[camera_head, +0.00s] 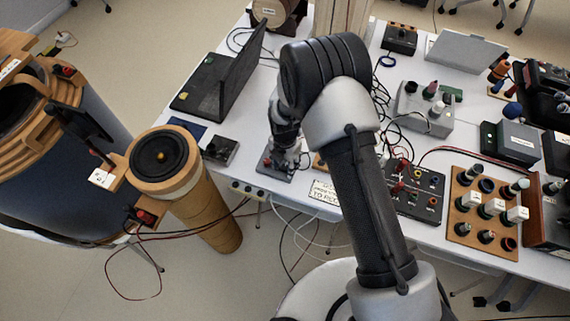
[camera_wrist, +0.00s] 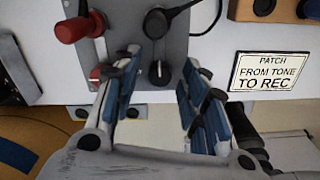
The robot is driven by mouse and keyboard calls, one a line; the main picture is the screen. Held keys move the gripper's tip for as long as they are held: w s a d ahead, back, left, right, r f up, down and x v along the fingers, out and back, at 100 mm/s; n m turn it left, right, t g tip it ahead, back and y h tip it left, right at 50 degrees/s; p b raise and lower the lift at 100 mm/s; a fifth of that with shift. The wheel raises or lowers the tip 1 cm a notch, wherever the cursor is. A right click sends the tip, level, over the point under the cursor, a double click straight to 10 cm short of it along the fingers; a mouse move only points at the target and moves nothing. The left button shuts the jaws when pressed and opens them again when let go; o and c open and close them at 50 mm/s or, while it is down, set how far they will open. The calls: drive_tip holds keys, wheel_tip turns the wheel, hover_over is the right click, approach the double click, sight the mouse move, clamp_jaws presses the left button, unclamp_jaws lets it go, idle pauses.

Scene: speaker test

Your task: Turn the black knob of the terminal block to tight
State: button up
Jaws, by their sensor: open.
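The terminal block is a grey plate (camera_wrist: 177,45) at the top of the wrist view; it also shows on the table in the head view (camera_head: 268,170), partly covered by my gripper (camera_head: 287,153). A round black knob (camera_wrist: 159,73) with a pale mark sits near the plate's lower edge. My gripper (camera_wrist: 160,64) is open, its blue-padded fingers on either side of this knob, with visible gaps in the picture. Whether the fingertips are at the knob's height I cannot tell. A black plug (camera_wrist: 156,22) with a lead sits above the knob; a red knob (camera_wrist: 80,27) and red terminal (camera_wrist: 102,73) are left.
A black laptop (camera_head: 222,78) and a small dark box (camera_head: 221,150) stand left. A black panel (camera_head: 418,190) with leads stands right. The table's front edge is close.

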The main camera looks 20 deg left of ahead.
drive_tip(key=shift+c, duration=0.4)
clamp_jaws()
drive_tip(key=shift+m, duration=0.3)
